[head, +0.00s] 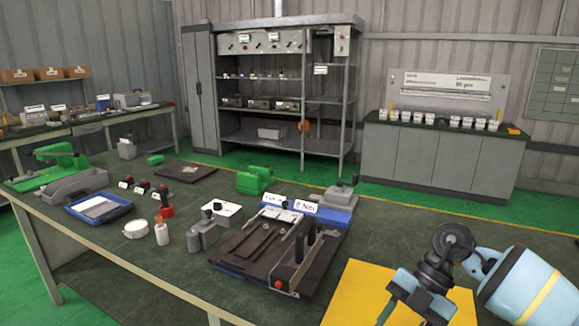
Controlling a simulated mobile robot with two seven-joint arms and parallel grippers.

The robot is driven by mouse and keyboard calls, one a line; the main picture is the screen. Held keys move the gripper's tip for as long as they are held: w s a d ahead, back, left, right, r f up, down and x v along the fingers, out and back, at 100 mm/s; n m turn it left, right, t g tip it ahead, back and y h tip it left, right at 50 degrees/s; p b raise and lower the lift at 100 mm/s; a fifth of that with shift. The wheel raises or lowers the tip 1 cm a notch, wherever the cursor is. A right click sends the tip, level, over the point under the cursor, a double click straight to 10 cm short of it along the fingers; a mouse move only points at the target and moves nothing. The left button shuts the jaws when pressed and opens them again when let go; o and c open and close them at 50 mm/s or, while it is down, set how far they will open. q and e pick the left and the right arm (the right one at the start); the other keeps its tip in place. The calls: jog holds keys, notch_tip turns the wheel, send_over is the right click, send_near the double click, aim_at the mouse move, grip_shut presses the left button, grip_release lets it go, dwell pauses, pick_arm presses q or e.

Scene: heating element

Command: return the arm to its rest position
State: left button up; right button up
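My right arm comes in at the lower right, with a light blue link and a dark round joint. My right gripper (408,308) is over the yellow mat (359,284) at the bottom edge. Its fingers are small and partly cut off by the frame, so I cannot tell if they are open or shut. I see nothing clearly held in it. The gripper is to the right of the dark fixture (262,246) with the torque label and apart from it. My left arm and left gripper are not in view.
The green-topped workbench holds a white box (221,213), a grey device (202,234), a white bottle (162,232), a blue tray (99,208) and a green block (254,180). The bench top is clear behind my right arm. Shelving (270,140) and a grey cabinet (440,158) stand beyond.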

jog(key=s+a+f+m+t+y+p, duration=0.15)
jog(key=s+a+m+t+y, duration=0.4)
jog(key=a+y, duration=0.9)
jog(key=s+d+f+m+t+h+p, duration=0.1)
jog(key=s+d+f+m+t+h, duration=0.3)
jog(key=f+m+t+h, duration=0.3)
jog(key=s+d+f+m+t+h+p, duration=0.1)
jog(key=s+d+f+m+t+h, duration=0.2)
jog(key=d+f+m+t+h, duration=0.5)
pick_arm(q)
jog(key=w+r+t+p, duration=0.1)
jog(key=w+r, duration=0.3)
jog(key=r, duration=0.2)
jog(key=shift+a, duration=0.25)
pick_arm(e)
jog(key=s+d+f+m+g+h, duration=0.2)
jog(key=s+f+m+g, duration=0.1)
jog(key=s, duration=0.7)
jog(key=s+d+f+m+g+h, duration=0.2)
jog(key=s+f+g, duration=0.3)
jog(key=s, duration=0.5)
jog(key=shift+f+m, duration=0.45)
jog(key=shift+f, duration=0.4)
jog(key=shift+w, duration=0.1)
